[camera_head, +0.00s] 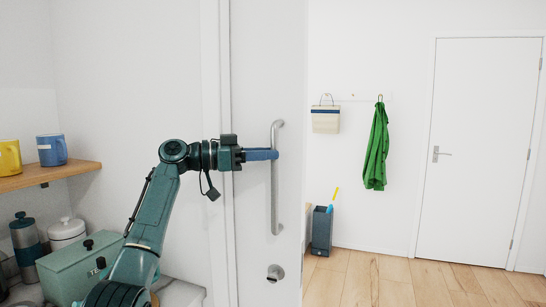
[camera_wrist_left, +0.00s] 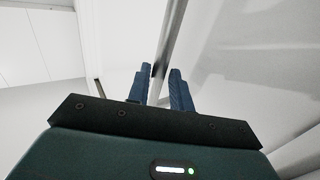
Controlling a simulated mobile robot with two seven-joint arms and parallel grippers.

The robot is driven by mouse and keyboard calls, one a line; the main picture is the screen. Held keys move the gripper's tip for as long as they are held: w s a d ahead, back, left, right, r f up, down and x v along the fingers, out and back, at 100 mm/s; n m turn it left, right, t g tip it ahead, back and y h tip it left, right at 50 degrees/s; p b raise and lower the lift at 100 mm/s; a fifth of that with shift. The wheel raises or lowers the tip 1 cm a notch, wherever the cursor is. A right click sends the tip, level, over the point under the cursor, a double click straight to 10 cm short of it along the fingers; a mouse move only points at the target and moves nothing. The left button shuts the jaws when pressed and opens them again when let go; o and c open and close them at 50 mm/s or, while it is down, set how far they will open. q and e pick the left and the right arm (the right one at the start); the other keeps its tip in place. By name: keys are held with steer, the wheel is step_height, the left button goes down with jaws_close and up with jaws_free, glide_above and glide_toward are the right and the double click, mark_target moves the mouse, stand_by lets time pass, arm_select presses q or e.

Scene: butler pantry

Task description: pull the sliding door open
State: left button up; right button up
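The white sliding door (camera_head: 252,100) stands at the centre of the head view, with a long vertical metal bar handle (camera_head: 275,200) near its right edge. A round metal fitting (camera_head: 275,273) sits below the handle. My left gripper (camera_head: 268,154) reaches the handle's upper part from the left. My right gripper is not in view.
Right of the door's edge is open room with clear wooden floor (camera_head: 380,283), a dark bin (camera_head: 321,230), a green cloth (camera_head: 376,148) on a hook, and another white door (camera_head: 479,150). At left, a shelf (camera_head: 40,175) holds mugs above a green box (camera_head: 80,268).

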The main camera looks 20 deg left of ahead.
arm_select(q)
steer(key=b+v, duration=0.2)
steer(key=v, duration=0.9)
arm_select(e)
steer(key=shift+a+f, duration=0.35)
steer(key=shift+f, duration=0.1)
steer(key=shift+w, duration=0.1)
